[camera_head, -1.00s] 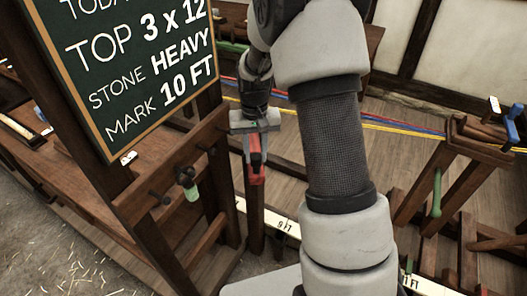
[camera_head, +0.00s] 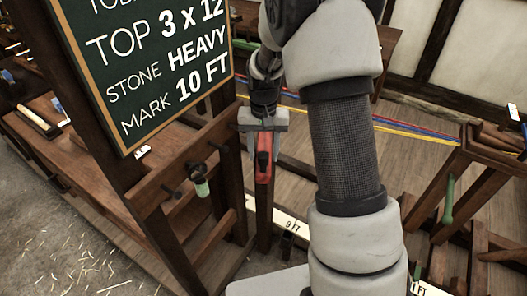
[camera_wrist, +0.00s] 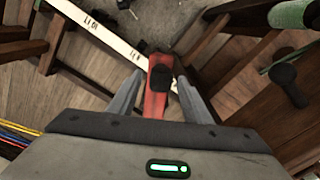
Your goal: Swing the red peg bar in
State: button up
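The red peg bar (camera_head: 264,158) hangs or stands upright on a dark wooden post, right of the chalkboard. In the wrist view its red body (camera_wrist: 157,92) with a dark round part runs between my fingers. My gripper (camera_head: 265,150) is over it, with one finger on each side. In the wrist view my gripper (camera_wrist: 160,80) has its fingers spread, with visible gaps to the red bar. The lower part of the bar's mounting is hard to make out.
A chalkboard (camera_head: 145,60) stands close on the left. Below it a wooden rail carries dark pegs and a green-handled tool (camera_head: 200,182). A white marked strip (camera_head: 290,227) lies behind the post. Coloured ropes (camera_head: 400,128) run across behind. A wooden stand with a green handle (camera_head: 448,200) is right.

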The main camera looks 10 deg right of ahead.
jog(key=shift+d+n, duration=0.3)
jog(key=w+d+n+p, duration=0.1)
jog(key=d+n, duration=0.8)
notch_tip(320, 180, up, 17)
jog(key=p, duration=0.1)
jog(key=s+a+r+m+t+p, duration=0.2)
jog(key=s+a+r, duration=0.3)
jog(key=s+r, duration=0.5)
jog(key=shift+s+a+r+m+h+p, duration=0.15)
jog(key=shift+a+r+m+h+p, duration=0.25)
jog(key=shift+r, duration=0.4)
jog(key=shift+r+t, duration=0.1)
jog(key=shift+t, duration=0.2)
jog(key=shift+c, duration=0.4)
